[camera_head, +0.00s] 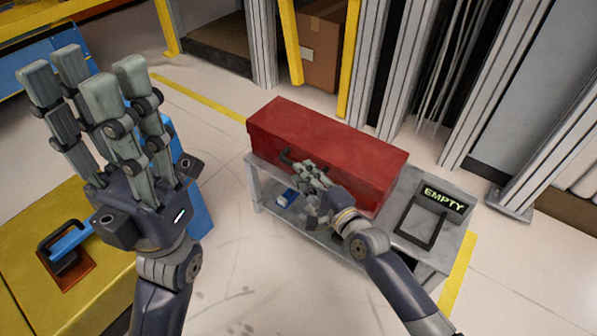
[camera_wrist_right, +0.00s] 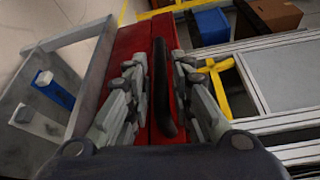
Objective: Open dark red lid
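A red box with a dark red lid (camera_head: 325,138) stands on a grey table; the lid looks closed. A black handle (camera_head: 287,156) is on the box's front side. In the right wrist view the handle (camera_wrist_right: 163,90) stands between the fingers of my right gripper (camera_wrist_right: 160,95), with visible gaps on both sides. My right gripper (camera_head: 308,176) is open at the front of the box, partly covering it. My left gripper (camera_head: 88,82) is raised at the left, its fingers extended, open and empty, away from the box.
The grey table (camera_head: 410,190) carries an "EMPTY" sign (camera_head: 443,199) and a dark frame to the right of the box. A small blue and white item (camera_head: 287,198) lies on its lower shelf. A yellow surface (camera_head: 100,268) with a blue-handled device is at lower left.

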